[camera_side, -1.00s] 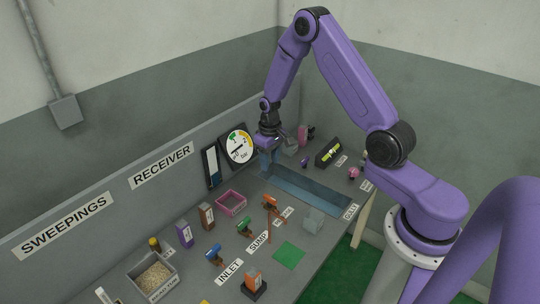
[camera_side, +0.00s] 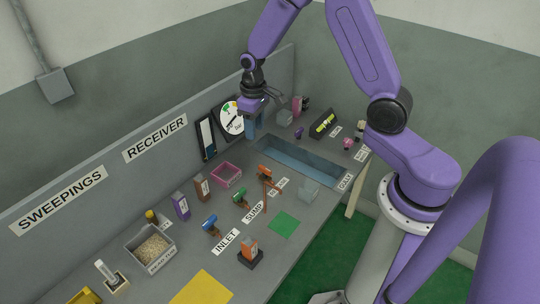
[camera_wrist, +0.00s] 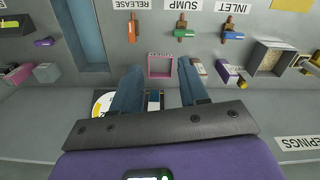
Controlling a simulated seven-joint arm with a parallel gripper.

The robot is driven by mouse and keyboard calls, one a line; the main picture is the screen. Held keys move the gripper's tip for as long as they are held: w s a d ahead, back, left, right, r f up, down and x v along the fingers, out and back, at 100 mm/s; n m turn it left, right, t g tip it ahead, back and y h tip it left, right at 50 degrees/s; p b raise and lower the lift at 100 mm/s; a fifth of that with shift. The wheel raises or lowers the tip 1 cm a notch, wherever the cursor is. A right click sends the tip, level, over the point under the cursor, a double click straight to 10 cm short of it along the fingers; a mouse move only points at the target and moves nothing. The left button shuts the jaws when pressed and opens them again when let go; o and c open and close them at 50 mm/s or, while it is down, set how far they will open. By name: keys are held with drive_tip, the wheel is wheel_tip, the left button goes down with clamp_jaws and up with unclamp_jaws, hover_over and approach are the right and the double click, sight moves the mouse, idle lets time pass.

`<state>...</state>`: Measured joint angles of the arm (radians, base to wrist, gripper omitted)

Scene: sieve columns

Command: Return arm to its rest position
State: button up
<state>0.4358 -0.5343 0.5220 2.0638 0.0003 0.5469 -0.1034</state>
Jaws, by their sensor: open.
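My gripper (camera_side: 256,128) hangs above the back of the bench, in front of the round gauge (camera_side: 231,118) on the back panel. In the wrist view its two blue fingers (camera_wrist: 160,68) are spread apart with nothing between them. The pink-rimmed square tray (camera_wrist: 161,66) shows beyond the gap between them. In the side view the upper part of my arm runs out of the top of the picture.
The bench holds a blue trough (camera_side: 298,160), blue (camera_side: 209,223), green (camera_side: 240,196) and orange (camera_side: 264,171) valve handles, and a bin of pale grains (camera_side: 150,245). A yellow mat (camera_side: 202,288) and green square (camera_side: 284,224) lie clear. The panel stands close behind my gripper.

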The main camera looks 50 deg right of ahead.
drive_tip(key=s+a+r+n, duration=0.4)
drive_tip(key=s+a+r, duration=0.1)
drive_tip(key=s, duration=0.5)
drive_tip(key=s+a+r+n, duration=0.3)
drive_tip(key=s+a+r, duration=0.25)
drive_tip(key=s, duration=0.45)
drive_tip(key=s+d+r+n, duration=0.2)
drive_tip(key=s+n, duration=0.1)
drive_tip(key=s, duration=0.6)
drive_tip(key=shift+d, duration=0.4)
